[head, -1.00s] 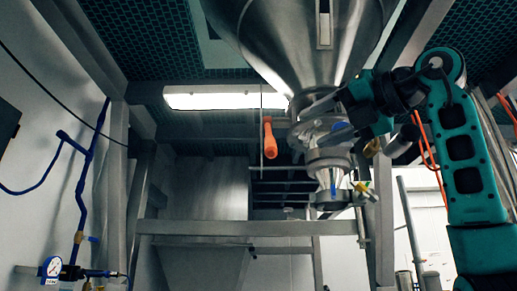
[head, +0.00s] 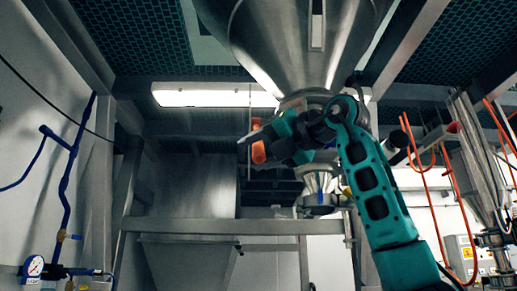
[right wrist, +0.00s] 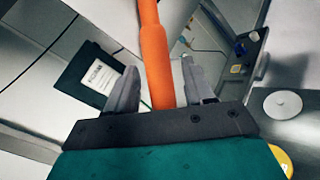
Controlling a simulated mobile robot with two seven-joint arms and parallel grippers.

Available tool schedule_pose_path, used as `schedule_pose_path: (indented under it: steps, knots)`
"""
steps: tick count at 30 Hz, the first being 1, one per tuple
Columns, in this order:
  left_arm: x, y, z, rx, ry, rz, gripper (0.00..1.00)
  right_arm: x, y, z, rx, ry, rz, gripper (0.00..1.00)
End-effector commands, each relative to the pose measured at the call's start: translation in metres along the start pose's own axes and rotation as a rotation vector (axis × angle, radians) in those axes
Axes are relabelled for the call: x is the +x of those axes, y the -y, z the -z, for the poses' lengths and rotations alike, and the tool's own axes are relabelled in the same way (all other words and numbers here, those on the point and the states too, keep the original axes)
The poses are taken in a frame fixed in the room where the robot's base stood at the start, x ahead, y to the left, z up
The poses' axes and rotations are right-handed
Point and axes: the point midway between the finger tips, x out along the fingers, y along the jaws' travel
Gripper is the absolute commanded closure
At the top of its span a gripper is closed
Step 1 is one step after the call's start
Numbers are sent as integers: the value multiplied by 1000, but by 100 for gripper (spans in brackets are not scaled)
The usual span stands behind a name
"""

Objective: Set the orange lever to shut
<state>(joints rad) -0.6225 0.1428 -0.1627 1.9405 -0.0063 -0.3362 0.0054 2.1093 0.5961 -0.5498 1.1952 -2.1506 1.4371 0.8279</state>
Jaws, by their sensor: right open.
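The orange lever (head: 258,153) hangs below the large steel hopper, left of its outlet. In the right wrist view the orange lever (right wrist: 154,55) runs between the two grey fingers of my right gripper (right wrist: 158,78). The fingers are apart, with a gap on each side of the lever. My left gripper is not in view.
The steel hopper (head: 290,45) hangs above my right arm. A steel crossbar (head: 220,226) runs below, and blue pipes (head: 66,185) are on the left wall.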

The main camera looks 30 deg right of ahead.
Motion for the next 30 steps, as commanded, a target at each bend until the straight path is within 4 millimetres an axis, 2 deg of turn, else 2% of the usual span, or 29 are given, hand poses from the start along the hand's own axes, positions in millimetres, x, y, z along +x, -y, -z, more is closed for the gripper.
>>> schedule_pose_path:
  steps: [6,22,30]
  knots:
    - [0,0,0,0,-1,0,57,0,0,0,0,0,0,48]
    - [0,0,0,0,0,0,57,0,1,0,0,-1,2,99]
    - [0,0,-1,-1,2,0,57,0,1,0,1,-1,3,100]
